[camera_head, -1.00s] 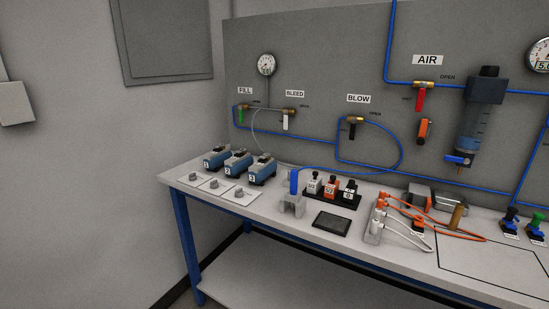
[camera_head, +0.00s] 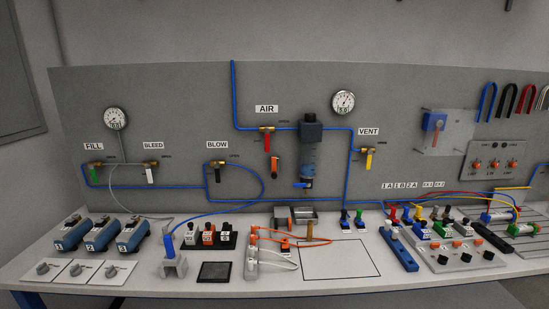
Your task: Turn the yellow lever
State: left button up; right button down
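The yellow lever (camera_head: 369,161) hangs downward from a brass valve under the VENT label (camera_head: 368,131), on the grey back panel right of centre. A blue air line runs to this valve from the left. Nothing covers the lever. Neither of my grippers shows in the head view.
Other valve levers hang on the panel: green (camera_head: 93,172), white (camera_head: 150,175), black (camera_head: 213,174) and red (camera_head: 266,142). A filter unit (camera_head: 309,150) stands left of VENT. The bench (camera_head: 330,292) below holds plugs, cables and blue devices; an outlined area (camera_head: 340,259) is bare.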

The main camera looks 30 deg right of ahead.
aim_at(369, 152)
jog(key=z, duration=1.75)
jog(key=i+l+z, duration=0.1)
jog(key=z, duration=0.25)
jog(key=i+l, duration=0.05)
jog(key=l, duration=0.05)
